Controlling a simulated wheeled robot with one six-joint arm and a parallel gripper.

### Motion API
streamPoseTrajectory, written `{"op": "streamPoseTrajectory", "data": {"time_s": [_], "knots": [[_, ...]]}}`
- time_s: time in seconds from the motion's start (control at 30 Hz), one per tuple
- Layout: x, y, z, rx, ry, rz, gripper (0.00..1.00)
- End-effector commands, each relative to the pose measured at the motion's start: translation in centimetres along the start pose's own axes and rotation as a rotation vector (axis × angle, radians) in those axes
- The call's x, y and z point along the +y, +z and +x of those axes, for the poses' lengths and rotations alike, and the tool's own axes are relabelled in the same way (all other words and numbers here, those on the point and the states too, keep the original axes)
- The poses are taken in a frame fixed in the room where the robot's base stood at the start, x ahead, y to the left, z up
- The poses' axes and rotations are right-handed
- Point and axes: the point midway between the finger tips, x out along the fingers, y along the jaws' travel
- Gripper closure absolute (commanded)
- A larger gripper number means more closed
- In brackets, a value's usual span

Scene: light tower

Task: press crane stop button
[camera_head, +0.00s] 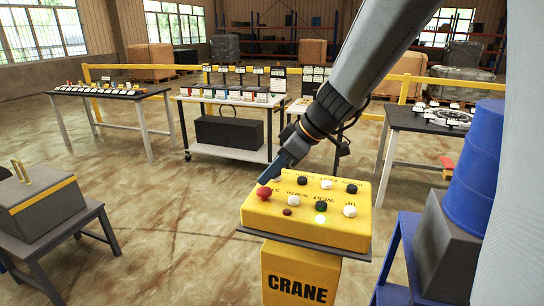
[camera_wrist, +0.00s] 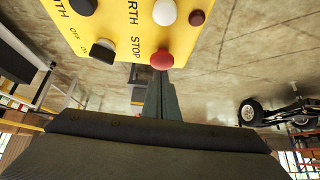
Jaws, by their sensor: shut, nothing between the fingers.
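The crane control box (camera_head: 337,230) is yellow and stands on a yellow pedestal marked CRANE. The stop button (camera_head: 264,193) is a red mushroom knob near the box's left end. In the wrist view the red stop button (camera_wrist: 162,60) sits beside the printed word STOP. My gripper (camera_head: 264,180) is shut and empty, pointing down with its tips just above the red knob. In the wrist view my gripper's tips (camera_wrist: 158,76) end right by the knob's edge. I cannot tell whether they touch it.
A blue barrel (camera_head: 474,165) stands close on the right. A grey table with a box (camera_head: 40,205) is at the left. Floor between is clear.

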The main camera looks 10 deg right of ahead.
Motion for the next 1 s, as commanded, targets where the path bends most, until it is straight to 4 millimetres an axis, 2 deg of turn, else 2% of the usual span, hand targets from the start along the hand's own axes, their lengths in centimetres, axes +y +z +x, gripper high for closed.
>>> {"op": "streamPoseTrajectory", "data": {"time_s": [0.2, 0.63, 1.0], "knots": [[0.0, 0.8, 0.8, -0.001, 0.000, 0.000, 1.00], [0.0, 0.9, 1.0, 0.000, 0.001, -0.001, 1.00], [0.1, 2.0, 2.5, 0.000, 0.000, -0.001, 1.00]]}}
